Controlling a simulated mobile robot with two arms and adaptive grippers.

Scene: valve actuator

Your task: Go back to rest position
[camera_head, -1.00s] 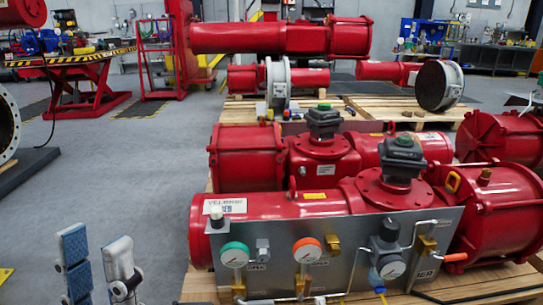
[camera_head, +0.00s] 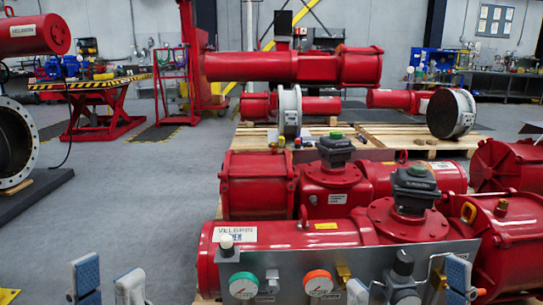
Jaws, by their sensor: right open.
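My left gripper (camera_head: 108,284) shows at the bottom left. Its two pale fingers with blue-grey pads stand upright and apart, with nothing between them. My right gripper (camera_head: 408,286) shows at the bottom edge, in front of the valve actuator panel. Its right finger is clear, and a pale finger shows further left; its lower part is cut off. The red valve actuator (camera_head: 290,234) lies behind the grey panel (camera_head: 300,268). I see nothing held in either gripper.
More red actuators (camera_head: 257,186) lie behind on wooden pallets (camera_head: 385,141). A red lift table (camera_head: 95,105) and a red cart (camera_head: 175,90) stand at the back left. A round flange (camera_head: 17,143) is at the left edge. The grey floor (camera_head: 125,200) left of the actuators is clear.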

